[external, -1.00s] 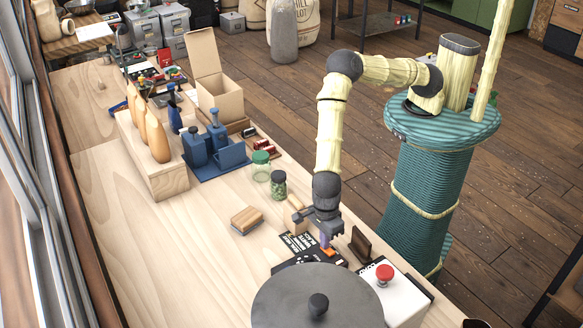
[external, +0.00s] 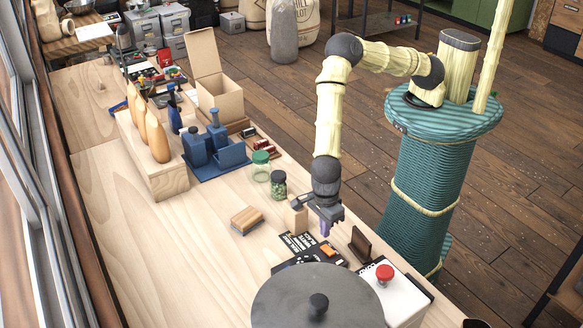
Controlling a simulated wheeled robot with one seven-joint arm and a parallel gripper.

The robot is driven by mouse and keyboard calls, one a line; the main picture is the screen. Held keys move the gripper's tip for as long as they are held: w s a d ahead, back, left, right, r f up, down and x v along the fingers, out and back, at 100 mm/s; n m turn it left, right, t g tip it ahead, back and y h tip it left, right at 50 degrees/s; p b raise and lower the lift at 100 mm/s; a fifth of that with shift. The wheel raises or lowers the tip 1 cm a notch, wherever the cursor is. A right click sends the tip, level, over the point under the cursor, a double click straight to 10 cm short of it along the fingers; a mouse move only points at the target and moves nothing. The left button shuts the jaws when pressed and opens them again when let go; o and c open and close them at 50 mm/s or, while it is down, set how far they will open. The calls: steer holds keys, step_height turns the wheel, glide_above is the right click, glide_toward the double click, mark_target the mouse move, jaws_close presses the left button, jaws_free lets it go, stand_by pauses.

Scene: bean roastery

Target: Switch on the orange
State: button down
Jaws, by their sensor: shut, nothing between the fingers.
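An orange switch (external: 328,250) sits on a black panel with white lettering (external: 300,243), at the front right of the bench. It is too small to tell which way it is set. My gripper (external: 325,230) is shut and empty, with its purple fingertips pointing down. It appears just above and beside the orange switch, apart from it. The panel's near part is hidden behind a large grey round lid (external: 290,300).
A white box with a red button (external: 384,272) stands to the right, with a dark brown stand (external: 360,245) beside it. A wooden block (external: 296,216) is close behind my gripper. A brush-like block (external: 247,220) lies left. The bench's left front is clear.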

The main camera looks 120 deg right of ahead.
step_height(320, 180, up, 9)
steer(key=d+b, duration=0.1)
steer(key=b, duration=0.1)
steer(key=shift+r+b, duration=0.2)
steer(key=shift+b, duration=0.1)
steer(key=shift+w, duration=0.1)
steer(key=s+d+r+m+t, duration=0.1)
steer(key=s+d+r+m, duration=0.2)
steer(key=s+m, duration=0.5)
steer(key=s+d+r+m, duration=0.4)
steer(key=s+d+m, duration=0.2)
steer(key=m, duration=1)
steer(key=s+d+r+m+t, duration=0.1)
steer(key=s+d+r+m, duration=0.2)
steer(key=s+m, duration=0.6)
steer(key=d+m, duration=0.1)
steer(key=m, duration=0.2)
steer(key=shift+s+d+r+t+h, duration=0.3)
steer(key=shift+s+r+h, duration=0.05)
steer(key=shift+h, duration=0.05)
